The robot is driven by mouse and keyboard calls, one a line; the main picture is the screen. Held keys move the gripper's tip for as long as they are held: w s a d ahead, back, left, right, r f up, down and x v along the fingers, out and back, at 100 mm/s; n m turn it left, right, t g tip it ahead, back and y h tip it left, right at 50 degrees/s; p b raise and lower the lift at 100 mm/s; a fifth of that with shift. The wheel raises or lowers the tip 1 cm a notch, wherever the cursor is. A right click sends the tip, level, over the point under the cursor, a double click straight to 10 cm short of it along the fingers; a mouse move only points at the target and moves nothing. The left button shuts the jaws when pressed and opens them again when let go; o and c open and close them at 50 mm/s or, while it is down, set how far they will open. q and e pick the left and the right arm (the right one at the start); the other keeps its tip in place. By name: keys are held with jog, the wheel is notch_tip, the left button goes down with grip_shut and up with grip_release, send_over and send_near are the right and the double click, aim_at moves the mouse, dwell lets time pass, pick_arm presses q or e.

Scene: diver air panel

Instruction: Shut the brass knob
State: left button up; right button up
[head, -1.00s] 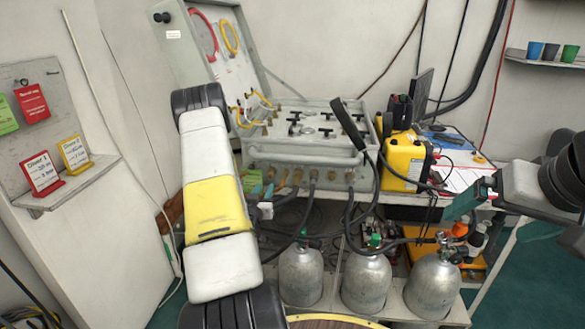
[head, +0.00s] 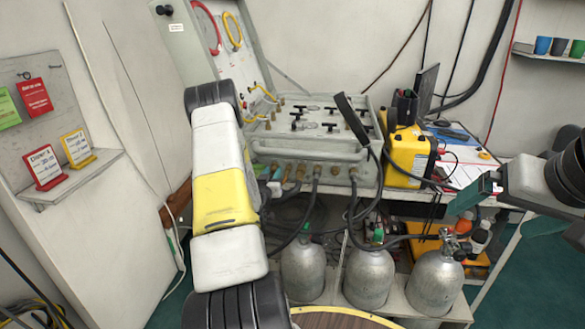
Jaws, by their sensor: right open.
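The grey air panel (head: 345,170) stands open on the bench, with black T-handles on top and several brass fittings (head: 300,172) along its front. Small brass pieces (head: 274,115) show at its top left; I cannot tell which is the brass knob, or whether it is turned. A brass valve (head: 453,247) also tops the right-hand cylinder. My left arm rises in front of the panel's left side, and its gripper is hidden. My right gripper (head: 458,208) is open and empty, right of the panel and above the right-hand cylinder, apart from both.
Three grey cylinders (head: 369,278) stand below the bench, with hoses hanging in front of the panel. A yellow case (head: 406,158) and a clipboard (head: 465,172) are right of the panel. A card shelf (head: 80,178) is on the left wall.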

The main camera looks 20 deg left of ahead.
pick_arm(q)
grip_shut()
jog(key=shift+m, duration=0.3)
jog(key=m, duration=0.2)
jog(key=shift+d+m, duration=0.1)
jog(key=shift+m, duration=0.3)
jog(key=m, duration=0.3)
jog(key=shift+m, duration=0.3)
jog(key=m, duration=1)
jog(key=shift+m, duration=0.3)
jog(key=shift+f, duration=0.1)
